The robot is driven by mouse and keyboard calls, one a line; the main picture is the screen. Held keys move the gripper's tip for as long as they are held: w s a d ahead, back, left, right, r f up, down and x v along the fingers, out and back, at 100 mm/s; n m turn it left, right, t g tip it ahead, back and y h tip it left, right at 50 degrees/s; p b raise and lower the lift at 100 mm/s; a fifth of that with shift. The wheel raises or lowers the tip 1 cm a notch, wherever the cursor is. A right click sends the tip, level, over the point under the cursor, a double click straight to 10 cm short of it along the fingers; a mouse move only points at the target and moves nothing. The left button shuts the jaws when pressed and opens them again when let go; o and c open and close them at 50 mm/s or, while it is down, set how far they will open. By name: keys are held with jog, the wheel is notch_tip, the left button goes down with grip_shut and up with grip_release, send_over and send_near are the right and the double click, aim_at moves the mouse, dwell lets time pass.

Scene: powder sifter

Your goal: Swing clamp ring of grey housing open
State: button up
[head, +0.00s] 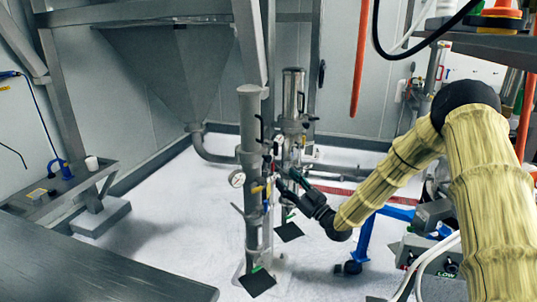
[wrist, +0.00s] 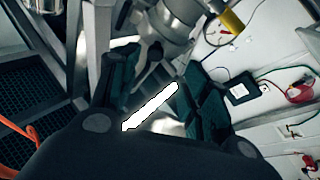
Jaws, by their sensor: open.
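The grey housing (head: 250,125) is an upright matte grey cylinder with a flat cap, left of a shinier steel one, in the head view. A band that looks like its clamp ring (head: 249,156) goes around it above the gauge; whether it is latched is too small to tell. My gripper (head: 283,181) is just right of the housing, below the band's height. In the wrist view my gripper (wrist: 158,88) is open, its dark fingers apart. A bright white bar (wrist: 152,107) shows between them; I cannot tell what it is. Metal pipework (wrist: 172,18) is just beyond the fingertips.
The shiny steel cylinder (head: 293,95) stands close behind, right of the housing. A round gauge (head: 237,179) sticks out to the left. A yellow handle (wrist: 231,22) shows beyond the fingers. A grey table (head: 90,265) fills the front left; white floor (head: 160,190) between is clear.

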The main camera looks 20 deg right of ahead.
aim_at(270, 160)
jog(key=p+x, duration=0.1)
jog(key=x, duration=0.2)
jog(key=r+p+x, duration=0.1)
jog(key=x, duration=0.2)
jog(key=p+x, duration=0.2)
jog(key=x, duration=0.1)
jog(key=shift+w+d+r, duration=0.15)
jog(key=shift+r, duration=0.1)
jog(key=shift+p+x, duration=0.35)
jog(key=shift+x, duration=0.4)
jog(key=shift+f, duration=0.1)
grip_shut()
